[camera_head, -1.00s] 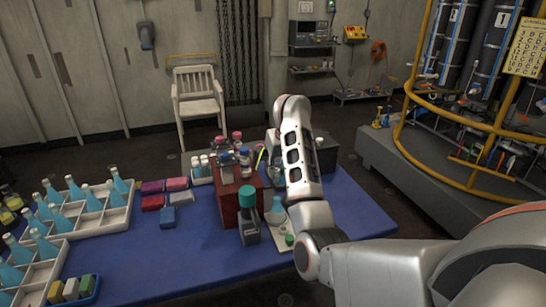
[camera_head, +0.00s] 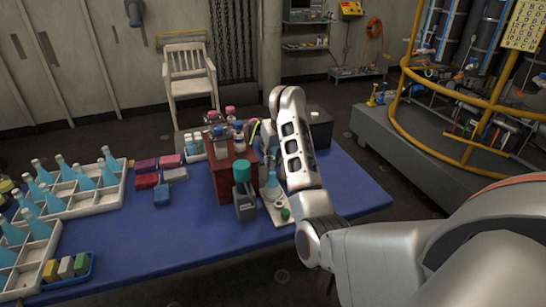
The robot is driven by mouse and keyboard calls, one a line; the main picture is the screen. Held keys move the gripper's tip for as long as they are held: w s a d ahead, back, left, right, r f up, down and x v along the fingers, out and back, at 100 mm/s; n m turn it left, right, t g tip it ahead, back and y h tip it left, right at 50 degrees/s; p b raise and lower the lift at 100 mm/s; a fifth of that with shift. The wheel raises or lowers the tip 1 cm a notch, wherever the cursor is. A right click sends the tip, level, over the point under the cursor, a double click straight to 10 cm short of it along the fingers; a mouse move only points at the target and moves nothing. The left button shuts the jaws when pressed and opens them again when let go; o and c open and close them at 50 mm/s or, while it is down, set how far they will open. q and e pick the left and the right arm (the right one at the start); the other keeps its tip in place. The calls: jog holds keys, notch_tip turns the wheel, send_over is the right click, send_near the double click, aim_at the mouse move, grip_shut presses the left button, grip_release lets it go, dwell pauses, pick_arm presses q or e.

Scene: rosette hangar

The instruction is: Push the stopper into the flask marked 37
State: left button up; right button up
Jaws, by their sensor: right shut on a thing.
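A small flask (camera_head: 272,185) with pale blue liquid stands upright on a white board (camera_head: 273,211) near the table's right part. A green piece (camera_head: 285,214), perhaps a stopper, lies on the board in front of it. No number is legible on the flask. My right arm reaches up from the right and bends down behind its own links. My right gripper (camera_head: 267,158) is mostly hidden behind the arm, close above the flask. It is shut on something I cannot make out. Whether that thing touches the flask is hidden. My left gripper is out of view.
A grey holder (camera_head: 245,207) with a teal-topped piece (camera_head: 241,171) stands left of the flask, before a dark red box (camera_head: 220,182). White crates (camera_head: 75,207) of blue flasks fill the table's left. Bare blue tabletop (camera_head: 150,240) lies in front and at right.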

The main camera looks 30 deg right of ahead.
aim_at(274, 163)
dwell(0.4)
jog(key=shift+f, duration=0.1)
jog(key=shift+f+b, duration=0.2)
jog(key=shift+b, duration=0.15)
jog(key=shift+f, duration=0.1)
dwell(0.4)
jog(key=shift+f+b, duration=0.7)
dwell(0.4)
jog(key=shift+f+b, duration=0.45)
jog(key=shift+b, duration=0.05)
